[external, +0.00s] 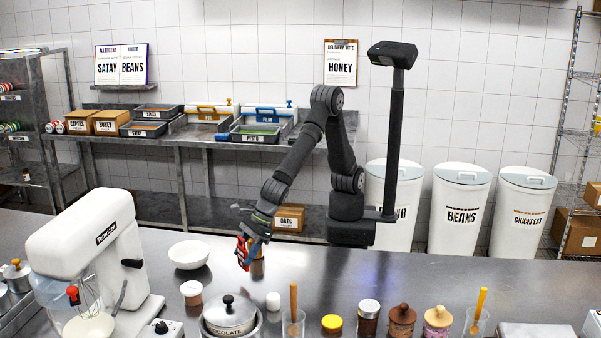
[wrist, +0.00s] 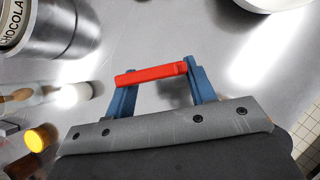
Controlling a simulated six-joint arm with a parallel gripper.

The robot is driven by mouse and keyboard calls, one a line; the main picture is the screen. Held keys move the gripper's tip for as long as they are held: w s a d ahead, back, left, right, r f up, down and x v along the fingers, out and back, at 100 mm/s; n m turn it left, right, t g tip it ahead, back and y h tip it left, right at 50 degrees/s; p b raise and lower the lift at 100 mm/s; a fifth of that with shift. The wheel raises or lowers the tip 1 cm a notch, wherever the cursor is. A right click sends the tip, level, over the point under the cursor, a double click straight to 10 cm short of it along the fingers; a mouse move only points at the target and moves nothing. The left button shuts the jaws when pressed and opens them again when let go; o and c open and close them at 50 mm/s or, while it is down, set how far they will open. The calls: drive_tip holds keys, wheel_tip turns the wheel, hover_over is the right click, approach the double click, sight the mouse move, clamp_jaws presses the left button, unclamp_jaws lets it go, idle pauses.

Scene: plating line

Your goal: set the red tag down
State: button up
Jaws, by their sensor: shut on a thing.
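The red tag (wrist: 152,74) is held crosswise between the two blue fingers of my gripper (wrist: 158,82) in the wrist view. Bare steel counter shows below and around it. In the external view my gripper (external: 247,254) hangs over the counter, fingers pointing down, with the red tag (external: 241,248) between them. I cannot tell how far the tag is above the counter.
A white bowl (external: 189,254), a white-lidded jar (external: 191,291), a chocolate pot (external: 230,315) and a small white cylinder (external: 273,301) stand around my gripper. Several jars line the front edge. A stand mixer (external: 85,255) is at left. Bare counter (external: 340,275) lies to the right.

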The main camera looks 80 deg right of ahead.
drive_tip(key=shift+f, duration=2.05)
drive_tip(key=shift+f, duration=0.1)
drive_tip(key=o, duration=1)
drive_tip(key=shift+c, duration=0.2)
drive_tip(key=shift+s+d+r, duration=0.1)
drive_tip(key=shift+r, duration=0.3)
drive_tip(key=v, duration=1.1)
drive_tip(key=shift+s+d, duration=0.1)
